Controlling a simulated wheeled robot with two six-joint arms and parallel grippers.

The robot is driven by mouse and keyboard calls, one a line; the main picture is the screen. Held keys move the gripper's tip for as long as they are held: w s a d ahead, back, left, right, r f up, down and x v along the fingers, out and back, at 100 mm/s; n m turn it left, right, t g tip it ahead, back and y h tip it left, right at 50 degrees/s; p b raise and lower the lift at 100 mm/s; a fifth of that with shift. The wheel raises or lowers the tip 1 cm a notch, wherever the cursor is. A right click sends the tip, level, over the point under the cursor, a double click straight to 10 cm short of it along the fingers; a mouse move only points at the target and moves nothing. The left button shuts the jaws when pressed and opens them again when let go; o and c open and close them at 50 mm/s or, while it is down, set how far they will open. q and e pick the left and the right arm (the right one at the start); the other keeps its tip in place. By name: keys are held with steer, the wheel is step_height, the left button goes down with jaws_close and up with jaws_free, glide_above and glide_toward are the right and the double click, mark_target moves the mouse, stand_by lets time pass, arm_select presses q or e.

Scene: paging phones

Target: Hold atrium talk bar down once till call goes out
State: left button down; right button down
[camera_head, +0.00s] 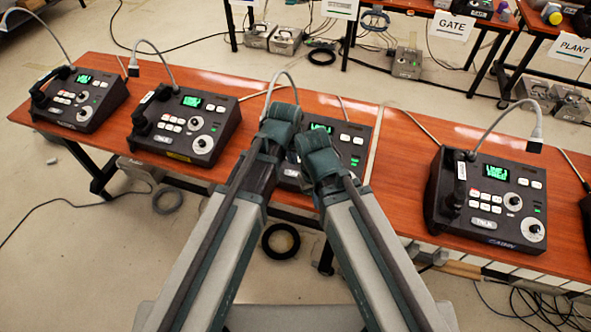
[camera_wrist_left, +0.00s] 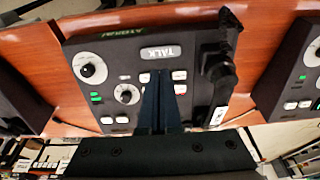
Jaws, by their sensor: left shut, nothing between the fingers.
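The atrium phone console (camera_wrist_left: 105,65) fills the middle of the left wrist view, seen upside down with its name label on the near-side edge. Its pale talk bar (camera_wrist_left: 158,53) is in plain sight, uncovered. My left gripper (camera_wrist_left: 159,80) is shut and empty, its fingertips over the small buttons just off the talk bar; contact cannot be told. In the head view this console (camera_head: 352,146) is largely hidden behind my two arms. My left wrist (camera_head: 282,118) and right wrist (camera_head: 318,150) are over it, close together; the right fingers are hidden.
A black handset (camera_wrist_left: 220,72) lies along one side of the atrium console. Similar consoles stand left (camera_head: 188,128) and right (camera_head: 492,200) on the orange tables (camera_head: 398,150). Cords run behind them. Signs reading GATE (camera_head: 452,25) and PLANT (camera_head: 571,47) hang from the tables behind.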

mark_target(296, 171)
arm_select(q)
steer(key=shift+w, duration=0.15)
steer(key=b+x, duration=0.9)
steer(key=x, duration=0.1)
steer(key=shift+w+d+b, duration=0.1)
steer(key=shift+b, duration=0.25)
